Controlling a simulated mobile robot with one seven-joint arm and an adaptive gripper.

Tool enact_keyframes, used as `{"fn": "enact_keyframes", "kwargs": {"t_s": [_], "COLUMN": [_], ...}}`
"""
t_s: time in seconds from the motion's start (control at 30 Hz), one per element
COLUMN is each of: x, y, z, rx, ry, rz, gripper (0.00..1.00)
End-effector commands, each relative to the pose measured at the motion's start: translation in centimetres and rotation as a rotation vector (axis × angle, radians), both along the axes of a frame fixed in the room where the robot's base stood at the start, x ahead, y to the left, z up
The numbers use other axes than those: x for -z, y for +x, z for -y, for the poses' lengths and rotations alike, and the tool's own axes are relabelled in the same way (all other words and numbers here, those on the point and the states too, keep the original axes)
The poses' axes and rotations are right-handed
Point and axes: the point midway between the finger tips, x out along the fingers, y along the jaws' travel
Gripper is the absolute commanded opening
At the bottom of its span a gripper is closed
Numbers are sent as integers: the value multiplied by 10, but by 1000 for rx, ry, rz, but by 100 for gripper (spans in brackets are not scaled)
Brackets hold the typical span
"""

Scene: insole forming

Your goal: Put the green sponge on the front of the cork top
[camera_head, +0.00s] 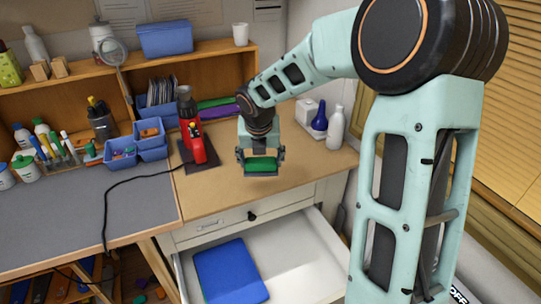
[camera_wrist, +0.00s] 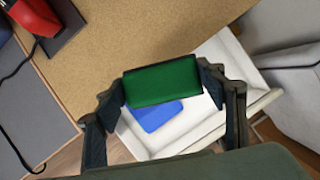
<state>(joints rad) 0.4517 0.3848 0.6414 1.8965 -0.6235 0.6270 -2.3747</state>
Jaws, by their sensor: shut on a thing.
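My gripper (camera_head: 261,160) is shut on the green sponge (camera_head: 262,164), with one finger at each end of it. In the wrist view the sponge (camera_wrist: 162,82) sits level between the two fingertips, above the front edge of the cork top (camera_wrist: 130,45). In the head view the cork top (camera_head: 220,198) is a brown surface right of the grey desk, and the gripper with the sponge is over its front middle part. How high the sponge is above the cork is hard to tell.
An open white drawer (camera_head: 315,255) below the cork top holds a blue item (camera_head: 230,272). A red tool (camera_head: 191,135) stands on a dark base at the cork's left. White and blue bottles (camera_head: 335,127) stand at the back right. The cork's front is clear.

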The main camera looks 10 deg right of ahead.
Motion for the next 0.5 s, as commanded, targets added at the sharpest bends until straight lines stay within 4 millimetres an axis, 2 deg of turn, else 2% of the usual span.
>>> {"fn": "enact_keyframes", "kwargs": {"t_s": [0.07, 0.17, 0.5], "x": [-3, 2, 30], "y": [5, 18, 80], "z": [-1, -1, 5], "rx": [-5, -8, -6], "ry": [6, 9, 7], "rz": [-3, -4, -6], "gripper": [38, 38, 38]}}
